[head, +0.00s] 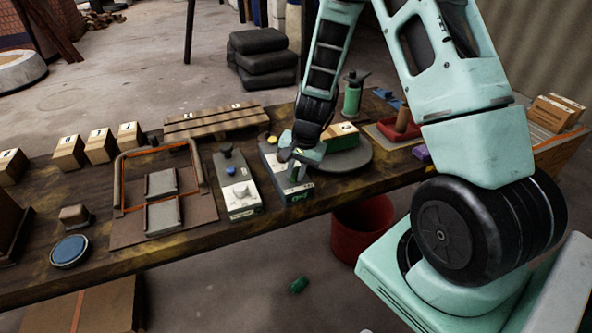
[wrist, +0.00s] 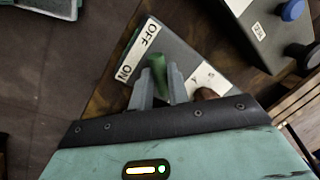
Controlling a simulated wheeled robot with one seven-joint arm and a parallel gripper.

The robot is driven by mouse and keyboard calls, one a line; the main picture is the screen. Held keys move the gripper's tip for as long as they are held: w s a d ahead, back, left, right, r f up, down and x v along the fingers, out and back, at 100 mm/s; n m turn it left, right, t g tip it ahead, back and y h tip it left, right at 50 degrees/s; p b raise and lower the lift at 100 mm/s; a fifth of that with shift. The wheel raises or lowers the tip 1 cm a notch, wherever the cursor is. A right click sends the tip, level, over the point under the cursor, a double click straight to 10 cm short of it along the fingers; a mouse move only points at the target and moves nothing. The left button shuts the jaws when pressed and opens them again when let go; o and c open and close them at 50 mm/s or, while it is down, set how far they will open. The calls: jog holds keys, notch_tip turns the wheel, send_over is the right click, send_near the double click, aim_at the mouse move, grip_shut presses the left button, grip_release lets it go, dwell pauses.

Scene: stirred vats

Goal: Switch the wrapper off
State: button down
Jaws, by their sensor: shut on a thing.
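A dark grey switch box (head: 268,158) stands near the table's front edge. In the wrist view the box (wrist: 188,52) has a white strip marked OFF and ON along one side. A green lever (wrist: 158,66) rises from it, and my gripper (wrist: 160,84) is shut on this lever. In the head view my gripper (head: 298,160) reaches down over the box and hides most of the lever. I cannot tell which mark the lever sits at. Beside the box is a round grey turntable (head: 352,164), possibly the wrapper, with a wooden block (head: 342,130) on it.
Another control box (head: 240,205) with knobs stands just left. Further left are an orange-framed device (head: 125,175) and several numbered wooden blocks (head: 69,153). A green pump-like thing (head: 352,98) and a red tray (head: 388,134) are behind and right. A red bucket (head: 362,222) stands below the front edge.

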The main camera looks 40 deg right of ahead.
jog(key=shift+m, duration=0.6)
jog(key=c, duration=1.4)
grip_release()
jog(key=shift+o, duration=0.2)
jog(key=shift+r, duration=0.1)
jog(key=s+d+r+p, duration=0.1)
jog(key=s+r+p, duration=0.1)
jog(key=r, duration=1.5)
jog(key=shift+s+d+p, duration=0.3)
jog(key=shift+s, duration=0.2)
